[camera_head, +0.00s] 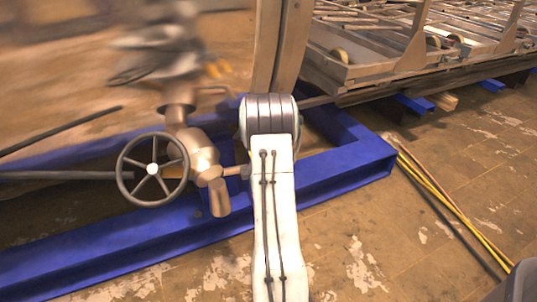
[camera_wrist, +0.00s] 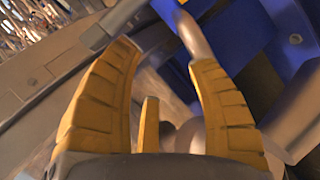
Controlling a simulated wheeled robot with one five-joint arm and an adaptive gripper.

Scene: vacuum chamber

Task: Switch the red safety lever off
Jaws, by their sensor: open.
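I cannot make out a clearly red lever in either view. A copper-coloured valve body (camera_head: 197,152) with a grey handwheel (camera_head: 152,169) stands over the blue frame in the head view. A short copper handle (camera_head: 219,197) hangs below it. My gripper (camera_wrist: 165,54) shows in the wrist view with its yellow fingers spread and nothing between their pads. A pale, pinkish rod (camera_wrist: 193,35) reaches down to the tip of the right finger; I cannot tell if they touch. In the head view my white arm hides the gripper.
A blue beam frame (camera_head: 347,170) runs across the floor and shows behind the fingers in the wrist view (camera_wrist: 240,35). Yellow cables (camera_head: 445,195) lie on the tiled floor at right. A metal rack (camera_head: 400,65) stands at the back.

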